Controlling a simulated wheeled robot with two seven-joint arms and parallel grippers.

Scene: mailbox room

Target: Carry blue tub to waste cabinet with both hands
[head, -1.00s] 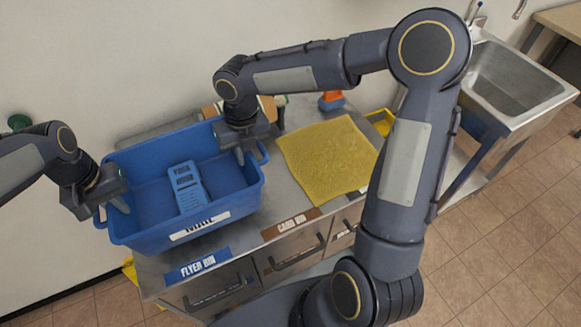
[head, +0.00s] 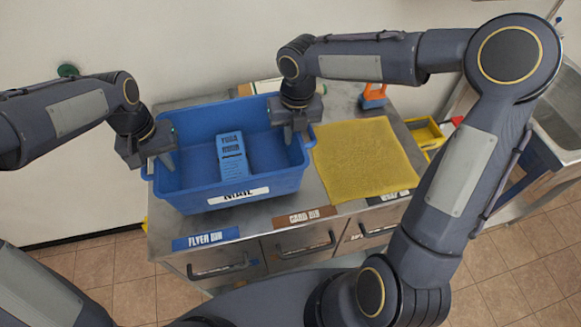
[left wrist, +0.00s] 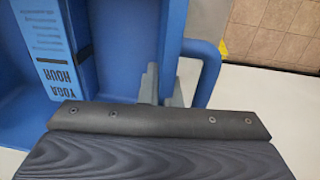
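The blue tub (head: 180,202), labelled MAIL, is at the left end of the metal counter; I cannot tell whether its base touches the top. The left wrist view shows these fingers (left wrist: 162,88) beside the tub's handle (left wrist: 208,72). My right gripper (head: 296,132) holds the rim at the right end. The waste cabinet cannot be made out.
A yellow cloth (head: 362,160) lies on the counter (head: 255,222) right of the tub. An orange-and-blue item (head: 373,95) stands behind it. A sink (head: 562,120) is at right. Tiled floor shows in front.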

